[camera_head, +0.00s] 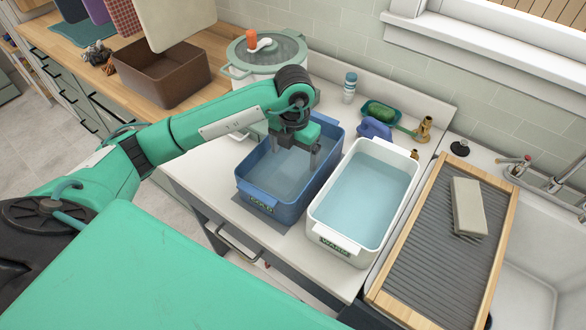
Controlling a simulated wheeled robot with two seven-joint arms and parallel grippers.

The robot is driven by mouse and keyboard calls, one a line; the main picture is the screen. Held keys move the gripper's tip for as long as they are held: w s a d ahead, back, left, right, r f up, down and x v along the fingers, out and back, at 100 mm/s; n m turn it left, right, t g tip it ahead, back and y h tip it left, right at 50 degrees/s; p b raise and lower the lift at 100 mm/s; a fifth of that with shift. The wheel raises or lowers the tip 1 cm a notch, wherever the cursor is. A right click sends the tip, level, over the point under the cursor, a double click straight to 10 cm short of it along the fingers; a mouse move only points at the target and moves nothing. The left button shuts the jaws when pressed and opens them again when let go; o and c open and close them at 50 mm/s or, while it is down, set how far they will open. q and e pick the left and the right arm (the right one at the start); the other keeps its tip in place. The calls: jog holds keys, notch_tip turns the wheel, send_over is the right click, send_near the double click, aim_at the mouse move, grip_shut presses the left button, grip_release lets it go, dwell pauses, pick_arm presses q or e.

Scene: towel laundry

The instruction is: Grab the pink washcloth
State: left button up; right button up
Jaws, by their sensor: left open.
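I cannot make out a pink washcloth in the head view. My left gripper (296,155) is over the blue basin (243,187), pointing down, with its fingers apart and nothing seen between them. The blue basin holds water and stands on the white counter, with a label on its front. The gripper and wrist hide part of its far side. A white basin (319,217) of water stands just to its right. My right gripper is not in view.
A ridged wood-framed board (425,255) with a grey block (468,207) lies right of the basins, beside the sink. A lidded pot (262,55), bottles and a green-filled dish (381,112) stand behind. A brown bin (165,80) and hanging cloths (123,15) are at upper left.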

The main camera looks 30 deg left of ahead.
aim_at(293, 168)
pick_arm(q)
jog(key=f+p, duration=0.1)
jog(key=f, duration=0.1)
jog(key=f+p, duration=0.1)
jog(key=f, duration=0.2)
jog(key=shift+s+a, duration=0.1)
jog(key=shift+s, duration=0.1)
jog(key=shift+f, duration=0.3)
jog(key=c, duration=1.1)
jog(key=shift+r, duration=0.1)
